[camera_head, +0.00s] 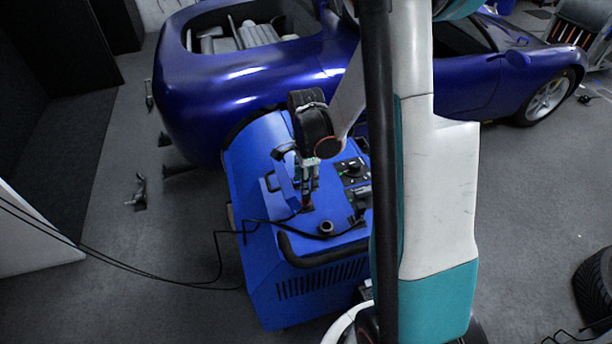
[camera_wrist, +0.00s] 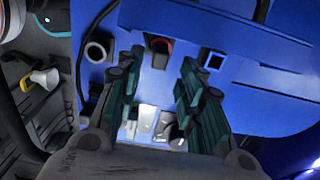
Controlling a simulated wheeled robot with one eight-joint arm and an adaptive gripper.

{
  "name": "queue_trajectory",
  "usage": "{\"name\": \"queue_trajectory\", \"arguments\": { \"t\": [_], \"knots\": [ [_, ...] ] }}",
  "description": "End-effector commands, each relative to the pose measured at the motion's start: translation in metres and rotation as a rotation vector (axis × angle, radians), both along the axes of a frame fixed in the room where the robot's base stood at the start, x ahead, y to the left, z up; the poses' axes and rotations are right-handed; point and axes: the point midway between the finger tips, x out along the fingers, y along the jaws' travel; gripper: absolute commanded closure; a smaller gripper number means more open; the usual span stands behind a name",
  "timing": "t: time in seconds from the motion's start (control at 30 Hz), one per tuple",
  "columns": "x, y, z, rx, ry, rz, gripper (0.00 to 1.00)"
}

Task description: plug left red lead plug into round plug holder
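The red lead plug (camera_wrist: 160,46) shows in the wrist view as a small red and dark piece on the blue machine, between the round and square holders. It also shows small in the head view (camera_head: 306,208), just below my gripper (camera_head: 310,183). The round plug holder (camera_wrist: 97,51) is a grey ring left of the plug in the wrist view; in the head view it is a short round socket (camera_head: 326,227). In the wrist view my gripper (camera_wrist: 162,63) is open, its fingers apart on either side of the plug's line. I see no contact; the plug's lower part is hidden.
A square holder (camera_wrist: 214,61) lies right of the plug in the wrist view. The blue dynamometer (camera_head: 262,275) carries a control panel (camera_head: 351,171) and a black handle bar. Black cables (camera_head: 218,262) run left across the floor. A blue car (camera_head: 240,90) stands close behind.

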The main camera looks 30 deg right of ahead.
Motion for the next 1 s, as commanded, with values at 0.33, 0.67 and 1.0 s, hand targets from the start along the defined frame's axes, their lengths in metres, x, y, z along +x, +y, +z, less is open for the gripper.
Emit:
{"name": "queue_trajectory", "arguments": {
  "t": [0.33,0.67,1.0],
  "knots": [
    [0.000,0.000,-0.043,0.000,0.000,0.001,0.65],
    [0.000,0.000,-0.061,0.000,0.000,0.001,0.65],
    [0.000,0.000,-0.060,0.000,0.000,0.001,0.85]
  ]
}}
